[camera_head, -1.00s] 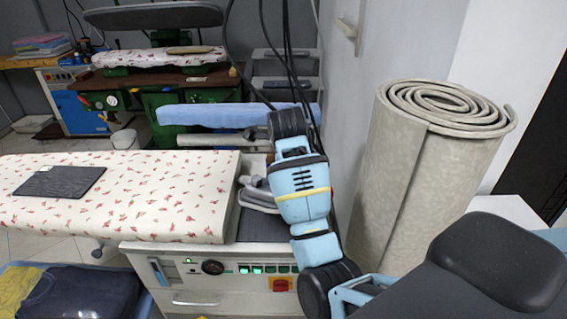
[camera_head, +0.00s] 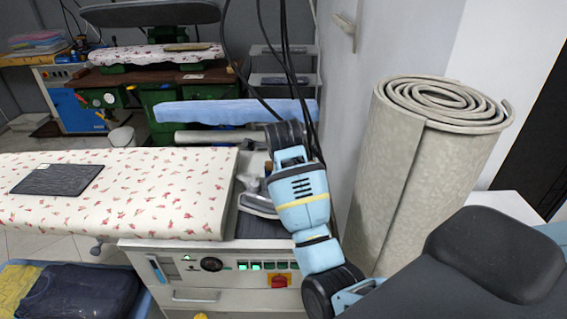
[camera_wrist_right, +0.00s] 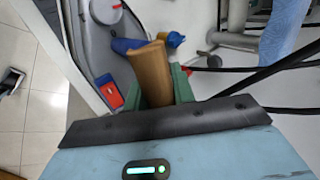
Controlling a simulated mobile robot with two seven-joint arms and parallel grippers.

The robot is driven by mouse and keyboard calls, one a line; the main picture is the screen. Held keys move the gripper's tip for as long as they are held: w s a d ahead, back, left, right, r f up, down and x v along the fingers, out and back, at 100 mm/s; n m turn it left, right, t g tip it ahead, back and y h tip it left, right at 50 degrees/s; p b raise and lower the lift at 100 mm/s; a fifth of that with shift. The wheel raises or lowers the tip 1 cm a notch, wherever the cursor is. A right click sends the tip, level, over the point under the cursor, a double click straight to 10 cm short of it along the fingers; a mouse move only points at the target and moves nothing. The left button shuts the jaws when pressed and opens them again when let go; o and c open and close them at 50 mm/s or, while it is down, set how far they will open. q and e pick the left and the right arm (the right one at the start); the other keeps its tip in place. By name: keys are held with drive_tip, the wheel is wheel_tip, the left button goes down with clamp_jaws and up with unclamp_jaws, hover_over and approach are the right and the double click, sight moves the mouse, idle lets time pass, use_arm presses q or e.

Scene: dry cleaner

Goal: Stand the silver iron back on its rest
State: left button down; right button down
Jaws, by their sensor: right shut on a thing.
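The silver iron (camera_head: 258,199) is at the right end of the ironing table, by a dark grey surface (camera_head: 262,226) beside the padded board. My arm partly hides it in the head view. My right gripper (camera_wrist_right: 160,88) is shut on this handle. I cannot tell whether the iron touches the surface below. A dark flat pad (camera_head: 58,180) lies bare on the left of the board. My left gripper is not in view.
The flowered ironing board (camera_head: 150,195) is clear apart from the pad. A large rolled mat (camera_head: 415,180) stands close on the right, beside the wall. Black cables (camera_head: 292,75) hang behind my right arm. A blue basket of clothes (camera_head: 75,290) is below left.

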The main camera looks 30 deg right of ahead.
drive_tip(key=shift+w+f, duration=0.15)
drive_tip(key=shift+f, duration=2.1)
drive_tip(key=shift+f+b, duration=0.35)
drive_tip(key=shift+f, duration=0.5)
idle(0.5)
drive_tip(key=c, duration=1.1)
unclamp_jaws()
drive_tip(key=shift+f, duration=0.15)
drive_tip(key=shift+o, duration=0.8)
drive_tip(key=shift+s+f, duration=0.35)
drive_tip(key=shift+f, duration=0.2)
drive_tip(key=o, duration=0.7)
drive_tip(key=shift+w+r, duration=0.1)
drive_tip(key=shift+r, duration=0.05)
drive_tip(key=shift+c, duration=0.2)
drive_tip(key=shift+r, duration=0.1)
drive_tip(key=shift+r+p, duration=0.3)
drive_tip(key=shift+r, duration=4.2)
